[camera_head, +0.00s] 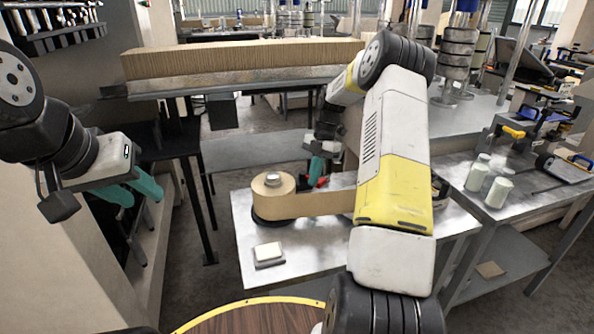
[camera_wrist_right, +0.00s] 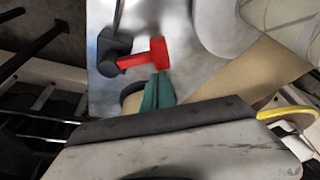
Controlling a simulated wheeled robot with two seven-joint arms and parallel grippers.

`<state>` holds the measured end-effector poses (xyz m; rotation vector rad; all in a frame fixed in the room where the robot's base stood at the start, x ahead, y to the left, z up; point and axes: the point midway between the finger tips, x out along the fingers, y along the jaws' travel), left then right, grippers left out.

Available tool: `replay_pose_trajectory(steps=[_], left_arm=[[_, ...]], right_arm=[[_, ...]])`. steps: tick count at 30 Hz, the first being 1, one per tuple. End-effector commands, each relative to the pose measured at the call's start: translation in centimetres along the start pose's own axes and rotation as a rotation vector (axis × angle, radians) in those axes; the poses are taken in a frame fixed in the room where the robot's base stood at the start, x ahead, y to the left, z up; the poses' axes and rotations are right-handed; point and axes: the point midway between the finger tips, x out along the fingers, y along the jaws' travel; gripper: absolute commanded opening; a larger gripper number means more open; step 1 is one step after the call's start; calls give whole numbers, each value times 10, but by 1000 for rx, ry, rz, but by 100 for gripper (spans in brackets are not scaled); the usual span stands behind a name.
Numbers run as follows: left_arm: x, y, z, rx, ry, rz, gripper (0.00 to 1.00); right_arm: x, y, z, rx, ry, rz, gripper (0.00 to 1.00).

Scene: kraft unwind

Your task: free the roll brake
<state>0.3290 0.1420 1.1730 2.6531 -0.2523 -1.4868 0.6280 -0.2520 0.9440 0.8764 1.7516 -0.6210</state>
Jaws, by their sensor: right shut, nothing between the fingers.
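A red brake lever (camera_wrist_right: 140,57) with a black pivot block (camera_wrist_right: 112,48) shows in the right wrist view. In the head view only a small red part (camera_head: 322,182) of it is visible beside the kraft roll (camera_head: 262,196). My right gripper (camera_head: 316,170) is low over the metal table, right of the roll. Its teal fingers (camera_wrist_right: 159,80) are together and empty, with the tips right at the lever's red end; I cannot tell whether they touch. My left gripper (camera_head: 140,190) hangs at the left, away from the table, its teal fingers apart and empty.
Brown paper (camera_head: 320,203) runs right from the roll, partly behind my right arm. A small white block (camera_head: 268,253) sits at the table's front left. White cylinders (camera_head: 498,191) stand on the right table. A long brown corrugated stack (camera_head: 240,62) lies behind. The round wooden top (camera_head: 260,320) is in front.

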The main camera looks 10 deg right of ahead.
Motion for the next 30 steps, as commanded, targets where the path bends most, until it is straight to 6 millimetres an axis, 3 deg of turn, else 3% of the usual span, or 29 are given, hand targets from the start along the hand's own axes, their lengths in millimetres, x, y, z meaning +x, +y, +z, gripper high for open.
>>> replay_pose_trajectory(steps=[24,30], left_arm=[[0,0,0,0,0,0,36],[0,0,0,0,0,0,36]], right_arm=[[-3,-3,8,6,-4,2,0],[-13,3,-2,4,-7,4,0]])
